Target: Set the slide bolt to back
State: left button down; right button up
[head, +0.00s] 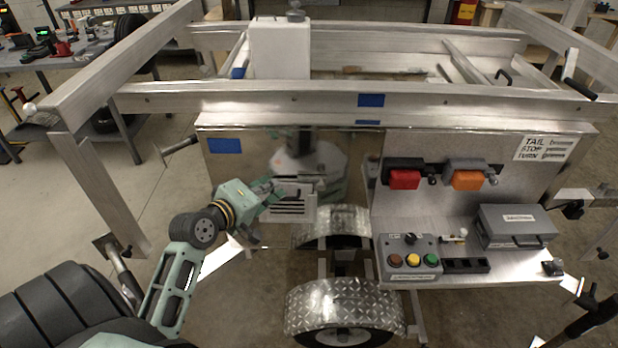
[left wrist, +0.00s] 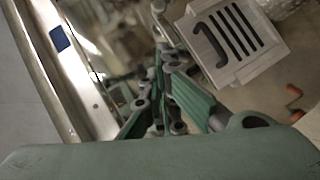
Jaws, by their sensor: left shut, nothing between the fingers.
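My left gripper (head: 272,190) reaches in from the left to the front of the trailer's reflective metal panel (head: 225,165). Its fingers are shut and empty, and they also show in the left wrist view (left wrist: 167,66). Just beyond them is a pale plate (head: 292,208) with a dark hook-shaped mark and several dark bars; it shows larger in the left wrist view (left wrist: 228,45). A small grey metal piece (left wrist: 162,14) beside the plate may be part of the slide bolt. The bolt's position and any contact with the fingers cannot be told. My right gripper is not in view.
The trailer's aluminium rail (head: 310,100) runs above the panel. Two diamond-plate fenders (head: 345,305) stand below. To the right, a metal shelf holds a box with coloured buttons (head: 412,262) and a grey case (head: 515,228). Red (head: 404,179) and orange (head: 466,180) lamps hang above.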

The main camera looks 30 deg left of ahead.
pick_arm(q)
send_near(303, 180)
jog(key=w+r, duration=0.2)
jog(key=w, duration=0.2)
jog(key=shift+w+d+f+p, duration=0.3)
jog(key=shift+w+f+p, duration=0.1)
jog(key=shift+w, duration=0.15)
jog(key=shift+w+d+f+p, duration=0.3)
jog(key=shift+w+p, duration=0.1)
jog(key=shift+w, duration=0.1)
jog(key=shift+w+d+f, duration=0.2)
jog(key=shift+w+d, duration=0.05)
jog(key=shift+d, duration=0.05)
jog(key=shift+f, duration=0.1)
